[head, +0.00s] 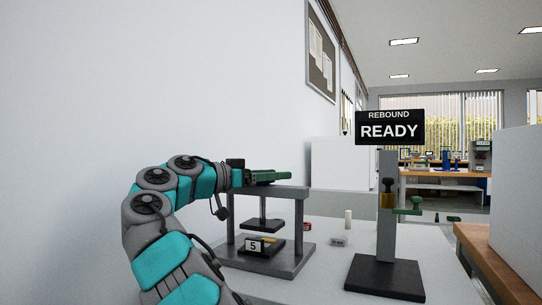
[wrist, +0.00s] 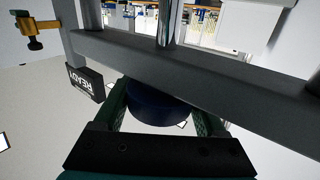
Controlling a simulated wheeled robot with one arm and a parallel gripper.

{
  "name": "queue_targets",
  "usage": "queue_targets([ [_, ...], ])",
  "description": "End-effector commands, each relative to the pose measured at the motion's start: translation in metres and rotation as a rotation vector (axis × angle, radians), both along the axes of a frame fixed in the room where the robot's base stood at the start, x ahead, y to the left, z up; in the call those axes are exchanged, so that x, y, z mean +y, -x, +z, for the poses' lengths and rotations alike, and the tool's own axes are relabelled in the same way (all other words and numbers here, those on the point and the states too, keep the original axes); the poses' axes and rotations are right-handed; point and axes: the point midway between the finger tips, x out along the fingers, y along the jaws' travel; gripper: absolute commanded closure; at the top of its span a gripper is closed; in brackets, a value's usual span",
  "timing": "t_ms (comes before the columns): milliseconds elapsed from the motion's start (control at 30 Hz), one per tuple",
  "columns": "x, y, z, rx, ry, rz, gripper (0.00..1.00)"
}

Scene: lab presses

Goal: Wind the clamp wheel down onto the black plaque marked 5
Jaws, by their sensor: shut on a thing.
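The black plaque marked 5 (head: 264,252) lies on the base of a grey press frame (head: 300,225). A dark pressure plate (head: 263,225) hangs from a spindle above it, with a visible gap between them. My gripper (head: 275,177) is at the top of the frame, its green fingers reaching over the crossbar. In the wrist view, my gripper (wrist: 160,112) has its two fingers on either side of a dark blue round wheel (wrist: 160,103), shut on it, beside the crossbar (wrist: 200,70). The wheel is not clearly seen in the head view.
A stand with a black sign reading REBOUND READY (head: 390,127) stands right of the press on a dark base (head: 385,277). A small white cylinder (head: 348,220) and a small pale block (head: 340,240) lie between them. A white wall closes the left side.

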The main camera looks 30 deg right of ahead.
Motion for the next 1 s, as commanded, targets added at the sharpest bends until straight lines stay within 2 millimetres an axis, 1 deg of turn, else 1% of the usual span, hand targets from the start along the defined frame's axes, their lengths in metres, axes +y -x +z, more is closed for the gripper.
queue_targets([
  [33, 0.0008, -0.0014, 0.0074, 0.003, 0.001, -0.02, 0.82],
  [533, 0.0016, 0.004, 0.0014, -0.001, 0.0, -0.2, 0.82],
  [1000, 0.001, 0.0063, 0.0008, 0.0, 0.002, -0.274, 0.82],
])
